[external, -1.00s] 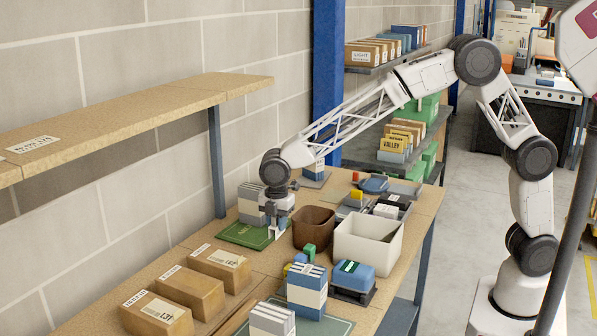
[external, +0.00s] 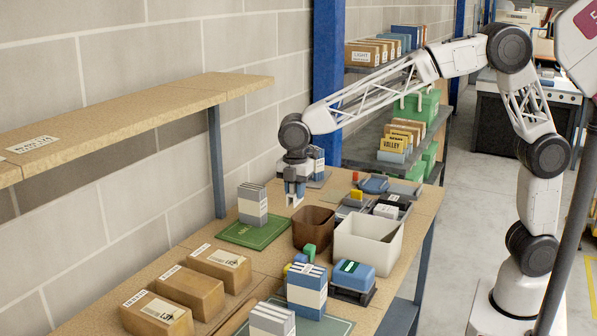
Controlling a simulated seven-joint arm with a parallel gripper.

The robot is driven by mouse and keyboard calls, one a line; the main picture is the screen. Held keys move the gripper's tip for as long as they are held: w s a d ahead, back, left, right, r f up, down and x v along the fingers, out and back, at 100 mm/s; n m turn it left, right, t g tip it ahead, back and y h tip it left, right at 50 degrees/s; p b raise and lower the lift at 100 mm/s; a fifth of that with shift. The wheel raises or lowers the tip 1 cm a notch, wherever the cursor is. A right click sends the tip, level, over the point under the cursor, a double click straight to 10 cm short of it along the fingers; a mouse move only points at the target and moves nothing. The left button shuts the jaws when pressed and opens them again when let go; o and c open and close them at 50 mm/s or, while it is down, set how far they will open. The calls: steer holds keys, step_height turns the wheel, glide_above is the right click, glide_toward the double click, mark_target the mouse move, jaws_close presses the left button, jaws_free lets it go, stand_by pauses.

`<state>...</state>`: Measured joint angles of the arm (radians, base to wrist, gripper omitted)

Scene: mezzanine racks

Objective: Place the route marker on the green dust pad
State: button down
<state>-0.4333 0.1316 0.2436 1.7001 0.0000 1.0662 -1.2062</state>
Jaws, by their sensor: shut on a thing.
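The green dust pad (external: 240,235) lies flat on the bench near the wall, with a grey-and-white block (external: 252,207) standing on its back part. The front of the pad is bare apart from small markings. My gripper (external: 296,197) points down above the bench, behind and to the right of the pad, clear of it. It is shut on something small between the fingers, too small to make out. I cannot tell for sure whether this is the route marker.
A blue-and-white block (external: 317,162) stands just behind my gripper. A brown bin (external: 312,232) and a white bin (external: 365,246) stand in front of it. Cardboard boxes (external: 220,265) line the left front. A wooden shelf (external: 130,112) overhangs the left.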

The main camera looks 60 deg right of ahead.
steer(key=s+d, duration=0.6)
steer(key=s, duration=0.4)
steer(key=s+d, duration=0.6)
steer(key=s, duration=0.3)
steer(key=shift+m, duration=0.4)
steer(key=shift+f, duration=2.85)
steer(key=shift+f, duration=0.15)
steer(key=shift+f, duration=3)
steer(key=shift+s+f, duration=0.1)
steer(key=shift+f, duration=1.8)
